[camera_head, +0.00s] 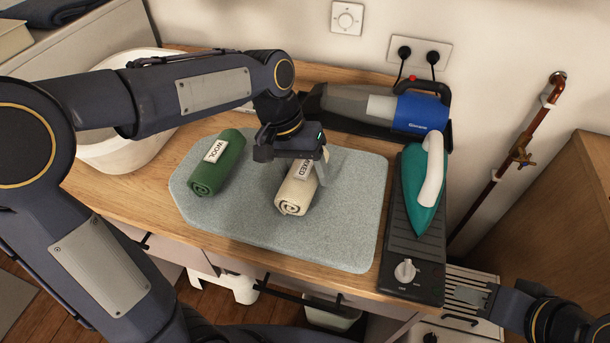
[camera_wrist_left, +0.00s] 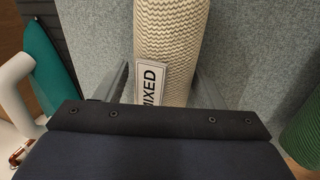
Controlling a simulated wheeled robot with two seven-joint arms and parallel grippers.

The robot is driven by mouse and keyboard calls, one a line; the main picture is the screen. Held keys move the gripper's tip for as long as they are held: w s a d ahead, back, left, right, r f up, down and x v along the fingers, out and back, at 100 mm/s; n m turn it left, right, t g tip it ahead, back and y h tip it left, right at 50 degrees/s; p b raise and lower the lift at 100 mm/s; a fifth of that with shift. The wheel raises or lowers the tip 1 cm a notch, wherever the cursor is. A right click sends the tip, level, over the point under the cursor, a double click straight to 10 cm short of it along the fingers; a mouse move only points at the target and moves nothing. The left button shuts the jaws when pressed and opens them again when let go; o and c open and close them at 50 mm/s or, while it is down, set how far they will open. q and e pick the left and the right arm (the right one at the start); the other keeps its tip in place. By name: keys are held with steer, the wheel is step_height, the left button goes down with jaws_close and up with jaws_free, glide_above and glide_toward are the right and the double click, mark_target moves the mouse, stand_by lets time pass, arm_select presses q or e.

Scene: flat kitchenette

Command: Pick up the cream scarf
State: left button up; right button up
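The cream scarf (camera_head: 293,196) is a rolled bundle with a "MIXED" label, lying on the grey pad (camera_head: 345,235). In the left wrist view the scarf (camera_wrist_left: 172,35) shows its knitted surface and part of the label. My left gripper (camera_head: 302,177) is low over the scarf's far half, with one finger down on each side of the roll. The fingers look open, with narrow gaps to the scarf; firm contact is not visible. One finger is hidden in the head view. My right gripper (camera_head: 478,298) is at the lower right, away from the scarf; its finger opening is unclear.
A green rolled scarf (camera_head: 218,165) labelled "WOOL" lies left on the pad. A teal iron (camera_head: 424,190) stands on a dark unit (camera_head: 397,262) to the right. A blue-grey handheld appliance (camera_head: 380,106) lies behind. A white basin (camera_head: 125,150) is at the left.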

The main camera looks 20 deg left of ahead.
mark_target(305, 167)
arm_select(q)
steer(key=c, duration=0.4)
steer(key=shift+r, duration=0.1)
steer(key=shift+r, duration=0.5)
step_height(305, 167, up, 3)
steer(key=shift+s+f, duration=0.1)
steer(key=shift+f, duration=0.1)
steer(key=s+r, duration=0.2)
steer(key=s+a+r, duration=0.1)
steer(key=s+r, duration=0.1)
steer(key=r, duration=0.1)
steer(key=shift+s+a+r, duration=0.15)
steer(key=shift+s+a, duration=0.05)
steer(key=s+a+r, duration=0.1)
steer(key=s, duration=0.2)
steer(key=s+r, duration=0.1)
steer(key=s, duration=0.2)
steer(key=s+a+r, duration=0.1)
steer(key=s+r, duration=0.1)
steer(key=shift+s+a, duration=0.3)
steer(key=shift+s, duration=0.1)
